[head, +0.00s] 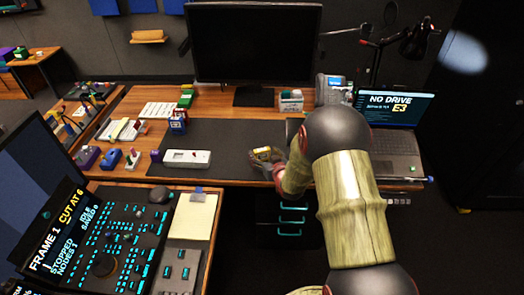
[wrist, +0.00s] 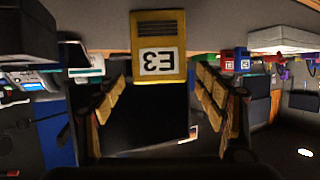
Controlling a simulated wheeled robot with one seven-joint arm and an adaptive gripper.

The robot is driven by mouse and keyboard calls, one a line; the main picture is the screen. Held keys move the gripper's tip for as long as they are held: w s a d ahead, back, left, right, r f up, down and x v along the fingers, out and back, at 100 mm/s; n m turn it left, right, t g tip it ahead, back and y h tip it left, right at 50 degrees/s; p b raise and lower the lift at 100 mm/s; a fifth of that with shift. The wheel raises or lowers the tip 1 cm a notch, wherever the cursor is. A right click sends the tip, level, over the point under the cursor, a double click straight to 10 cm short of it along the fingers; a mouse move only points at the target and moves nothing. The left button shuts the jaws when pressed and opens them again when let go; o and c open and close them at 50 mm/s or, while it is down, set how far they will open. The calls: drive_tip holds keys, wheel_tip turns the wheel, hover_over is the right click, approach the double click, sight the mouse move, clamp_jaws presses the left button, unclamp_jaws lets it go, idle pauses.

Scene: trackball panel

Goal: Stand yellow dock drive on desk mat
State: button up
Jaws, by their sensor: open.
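The yellow dock drive (wrist: 158,30), with a white E3 label, shows in the wrist view, which is upside down. It appears to stand upright on the dark desk mat (head: 235,135), near its front right part. My gripper (wrist: 162,80) is open, its two padded fingers spread on either side of the drive, with gaps visible between them. In the head view my gripper (head: 268,164) is low at the mat's front right, and a small yellow patch, likely the drive (head: 262,153), shows beside it. The drive's base contact is hard to make out.
A white device (head: 187,158) lies on the mat's front left. A laptop (head: 393,140) is at the right, a monitor (head: 254,42) behind. Small red, blue and purple items stand at the left. The mat's middle is clear.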

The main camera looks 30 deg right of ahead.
drive_tip(key=p+v, duration=0.2)
drive_tip(key=v, duration=0.7)
drive_tip(key=s+a+r+g, duration=0.2)
drive_tip(key=s+a+r, duration=0.15)
drive_tip(key=r, duration=0.45)
drive_tip(key=s+a+r+g, duration=0.2)
drive_tip(key=a+r, duration=0.2)
drive_tip(key=r, duration=0.5)
drive_tip(key=s+a+r+g, duration=0.1)
drive_tip(key=s+a+r, duration=0.1)
drive_tip(key=s, duration=0.5)
drive_tip(key=s+a+r+n+g+y, duration=0.1)
drive_tip(key=s+a+r, duration=0.1)
drive_tip(key=s+a, duration=0.3)
drive_tip(key=s+a+r+g+y, duration=0.1)
drive_tip(key=s+a, duration=0.3)
drive_tip(key=s, duration=0.6)
drive_tip(key=shift+s+r+n+g, duration=0.4)
drive_tip(key=shift+r+g, duration=0.2)
drive_tip(key=shift+r, duration=0.3)
drive_tip(key=shift+a, duration=0.1)
drive_tip(key=shift+c, duration=0.9)
